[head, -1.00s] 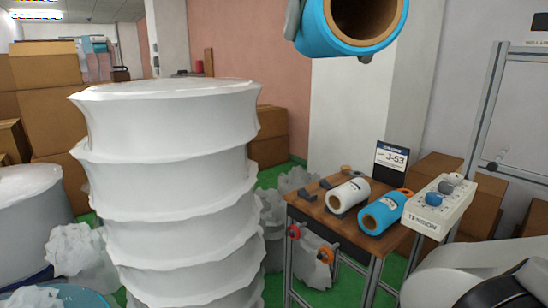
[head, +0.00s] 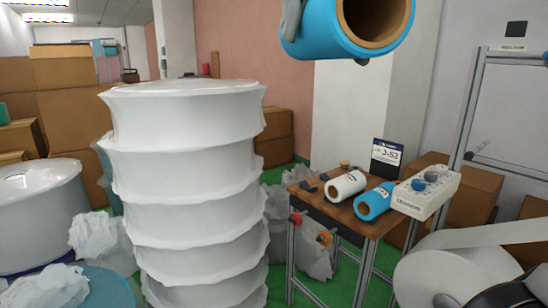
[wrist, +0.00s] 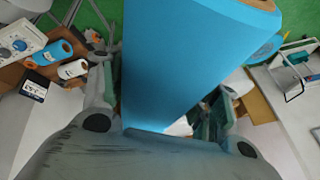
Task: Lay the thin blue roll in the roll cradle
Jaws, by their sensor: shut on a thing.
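My gripper (wrist: 165,105) is shut on a blue roll (wrist: 190,55) with a brown cardboard core. In the head view this held roll (head: 305,35) is at the top, lifted high, its open core end facing the camera. A grey finger shows at its left side. A second blue roll (head: 372,203) lies on a wooden table, beside a white roll (head: 347,184). Small dark blocks (head: 309,187) sit on the table left of the white roll; I cannot tell whether they are the roll cradle. My gripper is well away from the table.
The wooden table (head: 340,215) carries a white control box (head: 425,195) and a sign (head: 386,153) marked J-53. A tall white stack (head: 190,190) stands left of it. A large white roll (head: 455,280) is at lower right. Cardboard boxes (head: 85,110) fill the back left.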

